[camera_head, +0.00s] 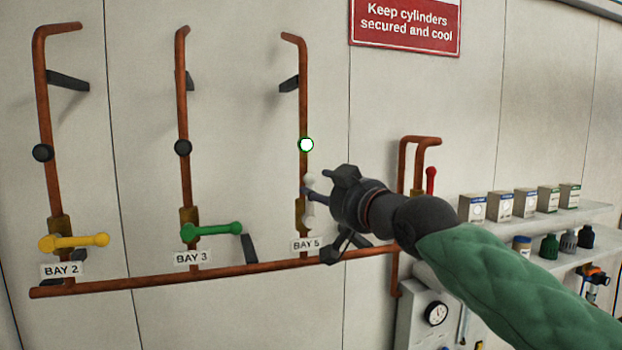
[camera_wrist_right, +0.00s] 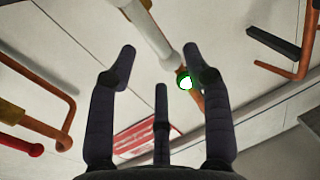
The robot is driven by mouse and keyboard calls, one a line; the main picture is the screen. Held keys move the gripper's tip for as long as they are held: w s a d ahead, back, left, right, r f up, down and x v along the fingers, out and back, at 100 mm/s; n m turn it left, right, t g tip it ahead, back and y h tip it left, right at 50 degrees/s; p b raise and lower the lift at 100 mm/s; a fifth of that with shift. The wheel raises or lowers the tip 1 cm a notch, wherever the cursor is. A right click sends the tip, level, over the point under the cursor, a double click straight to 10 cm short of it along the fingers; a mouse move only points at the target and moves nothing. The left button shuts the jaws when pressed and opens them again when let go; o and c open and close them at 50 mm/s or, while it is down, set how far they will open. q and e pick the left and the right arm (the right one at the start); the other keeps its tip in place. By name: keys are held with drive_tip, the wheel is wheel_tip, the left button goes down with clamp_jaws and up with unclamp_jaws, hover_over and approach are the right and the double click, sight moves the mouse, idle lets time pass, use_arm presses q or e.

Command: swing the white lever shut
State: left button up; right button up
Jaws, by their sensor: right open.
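The white lever (camera_head: 309,208) stands upright, in line with the copper pipe above the BAY 5 label (camera_head: 305,245). My right gripper (camera_head: 325,205) is in front of it and hides part of it. In the right wrist view the lever (camera_wrist_right: 148,30) reaches down from the top edge, its knob end near the space between my fingers. My right gripper (camera_wrist_right: 160,68) is open there, with nothing clamped. I cannot tell whether a finger touches the lever. My left gripper is out of view.
A lit green-ringed indicator (camera_head: 306,145) sits on the BAY 5 pipe. The yellow lever (camera_head: 74,241) and green lever (camera_head: 211,230) lie sideways at BAY 2 and BAY 3. A red-handled pipe (camera_head: 431,180) and shelves of boxes (camera_head: 525,203) are at right.

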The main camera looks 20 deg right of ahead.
sight(313, 184)
drive_tip(key=p+x, duration=0.1)
drive_tip(key=x, duration=0.2)
drive_tip(key=shift+w+r, duration=0.2)
drive_tip(key=shift+w, duration=0.1)
drive_tip(key=shift+w+a+f, duration=0.15)
drive_tip(key=shift+w, duration=0.4)
drive_tip(key=shift+s, duration=0.2)
drive_tip(key=c, duration=0.7)
clamp_jaws()
